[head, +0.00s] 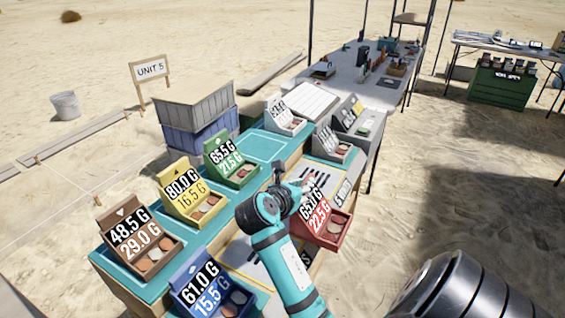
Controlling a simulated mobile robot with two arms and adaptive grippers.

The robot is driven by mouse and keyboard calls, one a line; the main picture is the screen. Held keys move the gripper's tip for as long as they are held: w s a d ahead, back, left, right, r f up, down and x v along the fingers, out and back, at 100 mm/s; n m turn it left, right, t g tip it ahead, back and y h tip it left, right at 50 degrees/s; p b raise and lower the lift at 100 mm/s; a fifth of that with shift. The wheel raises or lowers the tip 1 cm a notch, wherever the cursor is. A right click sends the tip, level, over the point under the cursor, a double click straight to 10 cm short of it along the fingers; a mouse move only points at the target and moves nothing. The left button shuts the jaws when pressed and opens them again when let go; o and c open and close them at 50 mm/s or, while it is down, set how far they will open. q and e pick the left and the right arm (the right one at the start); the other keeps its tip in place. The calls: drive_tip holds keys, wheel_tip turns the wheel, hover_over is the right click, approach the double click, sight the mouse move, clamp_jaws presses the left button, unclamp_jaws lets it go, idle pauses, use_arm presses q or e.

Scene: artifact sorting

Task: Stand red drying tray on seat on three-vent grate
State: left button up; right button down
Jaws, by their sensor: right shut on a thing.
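The red drying tray (335,232) has a raised back label reading 65.0 G and 22.5 G, with brownish pieces inside. My right gripper (308,184) is shut on it at the top of its back, partly hiding the label. The tray is near the right edge of the teal-topped bench. A pale panel with dark slots (322,172) lies just behind it. Another pale slotted panel (243,252) shows partly in front, mostly covered by my arm. I cannot tell which one has three vents, or whether the tray touches a surface. My left gripper is not in view.
Brown (150,262), yellow (195,207), green (236,172) and blue (215,295) labelled trays stand close by on the benches. White-labelled trays (285,122) stand farther back. An empty teal recess (270,146) lies beside the green tray. A stacked crate (198,112) stands behind.

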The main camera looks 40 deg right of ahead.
drive_tip(key=w+d+f, duration=0.1)
drive_tip(key=w+f, duration=0.1)
drive_tip(key=w, duration=0.5)
drive_tip(key=w+d+f, duration=0.2)
drive_tip(key=w, duration=0.5)
drive_tip(key=shift+w+f+b, duration=0.2)
drive_tip(key=shift+f+b, duration=0.1)
drive_tip(key=shift+f, duration=0.1)
drive_tip(key=c, duration=1.3)
unclamp_jaws()
drive_tip(key=shift+f, duration=0.15)
drive_tip(key=shift+o, duration=0.2)
drive_tip(key=v, duration=1.2)
drive_tip(key=shift+s+a, duration=0.1)
